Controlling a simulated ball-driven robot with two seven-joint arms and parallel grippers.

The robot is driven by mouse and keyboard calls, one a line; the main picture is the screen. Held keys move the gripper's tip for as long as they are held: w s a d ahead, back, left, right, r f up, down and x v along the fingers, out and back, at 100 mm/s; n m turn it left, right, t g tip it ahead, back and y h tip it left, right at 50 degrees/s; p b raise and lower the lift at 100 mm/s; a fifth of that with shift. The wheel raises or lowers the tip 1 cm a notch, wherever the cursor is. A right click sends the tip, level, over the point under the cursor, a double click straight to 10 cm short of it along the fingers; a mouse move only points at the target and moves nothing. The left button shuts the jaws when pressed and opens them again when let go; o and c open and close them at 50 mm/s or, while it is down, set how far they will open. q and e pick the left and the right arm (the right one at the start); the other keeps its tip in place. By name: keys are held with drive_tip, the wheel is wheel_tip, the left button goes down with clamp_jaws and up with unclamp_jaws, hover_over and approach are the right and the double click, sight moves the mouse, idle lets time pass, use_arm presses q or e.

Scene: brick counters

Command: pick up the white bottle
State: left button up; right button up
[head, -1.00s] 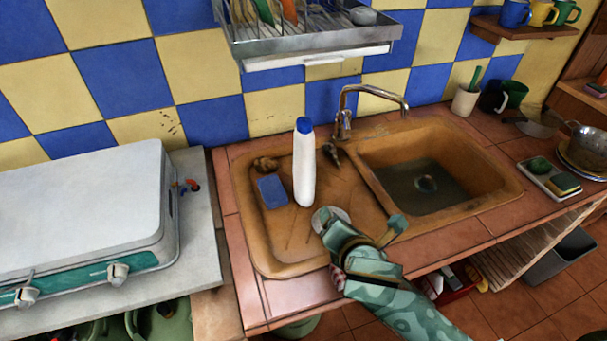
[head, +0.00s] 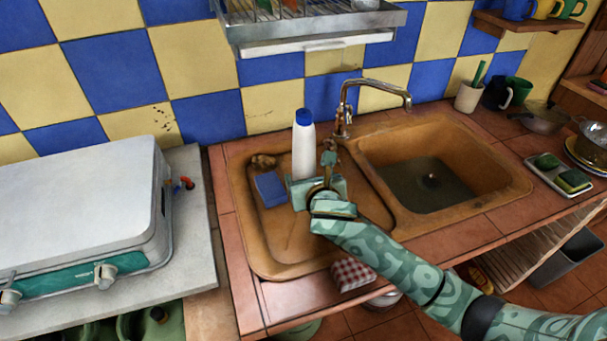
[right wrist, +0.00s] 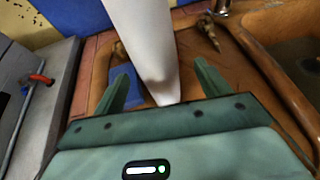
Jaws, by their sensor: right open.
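The white bottle (head: 303,150) with a blue cap stands upright on the drainboard side of the brown sink. In the right wrist view the white bottle (right wrist: 146,45) rises between and beyond the two green fingers. My right gripper (head: 316,188) is at the bottle's near side, low down, and hides its base in the head view. In the right wrist view the right gripper (right wrist: 160,88) is open, with a finger on each side of the bottle and gaps showing between them. My left gripper is not in view.
A blue sponge (head: 270,189) lies left of the bottle. The faucet (head: 345,110) and sink basin (head: 430,180) are to the right. A dish rack (head: 310,30) hangs on the wall above. A white stove (head: 80,210) stands at the left.

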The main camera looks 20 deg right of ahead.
sight(304, 171)
drive_tip(key=b+x, duration=0.1)
drive_tip(key=x, duration=0.1)
drive_tip(key=b+x, duration=0.1)
drive_tip(key=x, duration=0.1)
drive_tip(key=shift+w+a+f, duration=0.1)
drive_tip(key=shift+a+f, duration=0.05)
drive_tip(key=shift+f, duration=0.2)
drive_tip(key=shift+w, duration=0.25)
drive_tip(key=shift+r, duration=0.1)
drive_tip(key=c, duration=1.2)
drive_tip(key=shift+o, duration=0.2)
